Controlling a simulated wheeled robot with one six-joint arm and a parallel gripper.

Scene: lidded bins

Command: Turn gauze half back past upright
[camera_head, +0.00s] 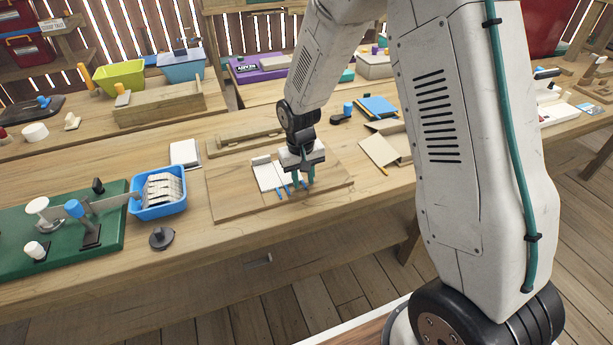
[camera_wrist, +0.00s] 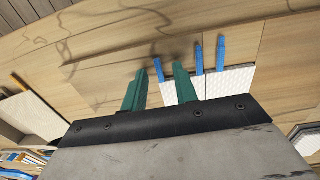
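A white textured gauze pad (camera_head: 268,176) lies on the wooden board (camera_head: 232,202) on the bench, partly hidden by my gripper in the head view. In the wrist view the gauze (camera_wrist: 236,82) shows a quilted surface, and part of it is behind my right finger. Blue strips (camera_wrist: 199,58) stick out from its edge onto the wood. My gripper (camera_wrist: 161,72) points down over the right part of the gauze, its two green fingers apart. One blue strip shows between the fingers.
A blue basket (camera_head: 157,208) of white items and a green board (camera_head: 108,232) with fixtures stand to the left. A white pad (camera_head: 185,153) lies behind the board's left corner. An open cardboard piece (camera_head: 384,150) lies to the right. The board's front left is clear.

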